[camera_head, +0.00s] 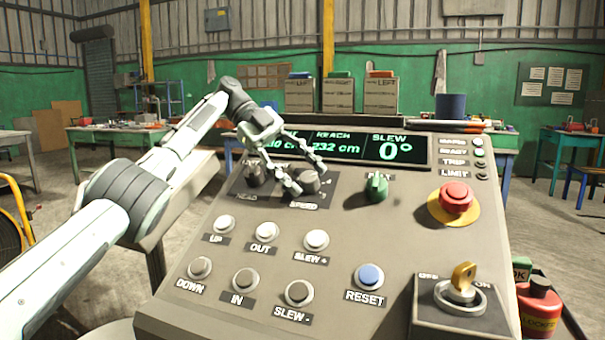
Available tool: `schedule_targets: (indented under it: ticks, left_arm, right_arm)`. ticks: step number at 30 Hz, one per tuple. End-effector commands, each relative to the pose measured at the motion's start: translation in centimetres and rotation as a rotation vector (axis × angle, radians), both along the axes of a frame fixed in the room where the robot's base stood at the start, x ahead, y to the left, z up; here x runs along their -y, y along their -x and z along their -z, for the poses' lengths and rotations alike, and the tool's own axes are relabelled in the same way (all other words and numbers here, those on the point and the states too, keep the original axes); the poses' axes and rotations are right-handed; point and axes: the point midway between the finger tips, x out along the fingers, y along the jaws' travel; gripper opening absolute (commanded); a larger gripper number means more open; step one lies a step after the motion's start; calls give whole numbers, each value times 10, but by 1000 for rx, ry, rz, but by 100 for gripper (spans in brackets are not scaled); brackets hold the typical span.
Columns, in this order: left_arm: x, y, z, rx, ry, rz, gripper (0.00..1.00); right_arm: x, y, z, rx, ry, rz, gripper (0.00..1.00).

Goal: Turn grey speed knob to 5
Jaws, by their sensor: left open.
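The grey speed knob (308,184) sits on the sloped control panel (350,225), above the SPEED label. My left gripper (307,178) reaches in from the left with its fingers open over the knob, one finger to its left and the other at its upper right. I cannot tell whether the fingers touch the knob. The fingers hide part of the knob and its scale, so its setting cannot be read. My right gripper is not in view.
A dark knob (255,174) is left of the speed knob, close to my gripper. A green knob (376,187), red emergency button (456,198), white buttons (316,240), blue reset button (369,277) and yellow key (463,276) share the panel. The display (370,147) reads slew 0°.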

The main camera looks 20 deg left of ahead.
Motion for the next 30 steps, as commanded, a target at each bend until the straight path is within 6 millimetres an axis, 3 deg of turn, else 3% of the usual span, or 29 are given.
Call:
schedule_targets:
  ticks: [14,30]
  left_arm:
    - [-2,2,3,0,62,-98,52]
    - [-3,10,7,-10,306,-508,52]
  right_arm:
    - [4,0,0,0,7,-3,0]
    - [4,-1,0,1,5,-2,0]
